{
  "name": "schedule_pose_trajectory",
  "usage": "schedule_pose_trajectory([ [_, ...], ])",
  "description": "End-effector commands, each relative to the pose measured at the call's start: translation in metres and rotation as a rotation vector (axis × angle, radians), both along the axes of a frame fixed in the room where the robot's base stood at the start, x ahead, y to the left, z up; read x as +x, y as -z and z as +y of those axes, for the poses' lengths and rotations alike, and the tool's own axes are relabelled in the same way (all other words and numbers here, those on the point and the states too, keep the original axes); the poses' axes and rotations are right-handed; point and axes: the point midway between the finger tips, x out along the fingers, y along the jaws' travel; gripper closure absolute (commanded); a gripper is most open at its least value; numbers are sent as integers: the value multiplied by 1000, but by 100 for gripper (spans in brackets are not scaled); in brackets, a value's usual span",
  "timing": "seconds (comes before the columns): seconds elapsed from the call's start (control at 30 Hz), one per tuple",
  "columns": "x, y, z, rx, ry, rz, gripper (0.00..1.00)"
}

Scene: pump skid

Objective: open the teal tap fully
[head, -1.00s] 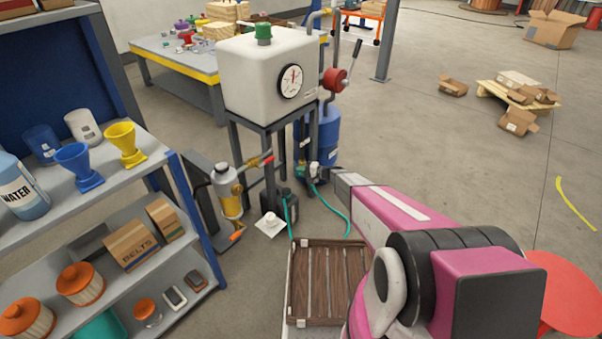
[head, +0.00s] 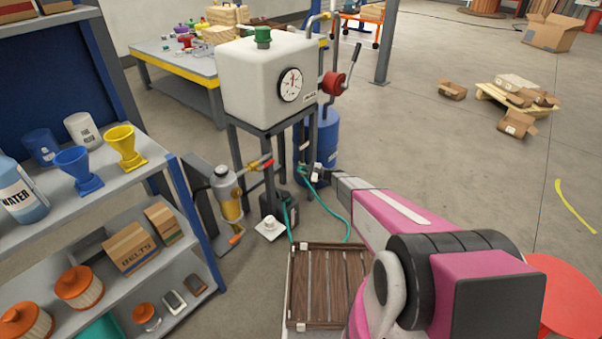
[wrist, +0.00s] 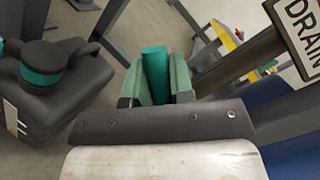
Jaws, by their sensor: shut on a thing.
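The teal tap handle (wrist: 155,75) stands between my gripper's pads in the wrist view. My gripper (wrist: 157,85) is shut on it, with a green-faced finger on each side. In the head view my gripper (head: 308,172) is low beside the frame under the white tank, at the end of my pink arm. Some teal (head: 302,170) shows there, but the tap is small and partly hidden by my gripper. The tap's body and how far it is turned cannot be made out.
A DRAIN sign (wrist: 298,35) is on the right. The white tank (head: 262,85) stands above on a dark frame. A wooden slatted crate (head: 328,285) lies in front.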

Motion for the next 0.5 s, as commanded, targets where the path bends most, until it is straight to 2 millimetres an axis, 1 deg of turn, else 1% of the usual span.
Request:
schedule_pose_trajectory([
  [0.2, 4, -6, -4, 96, -1, 123, 100],
  [0.5, 8, -11, -7, 172, 0, 222, 100],
])
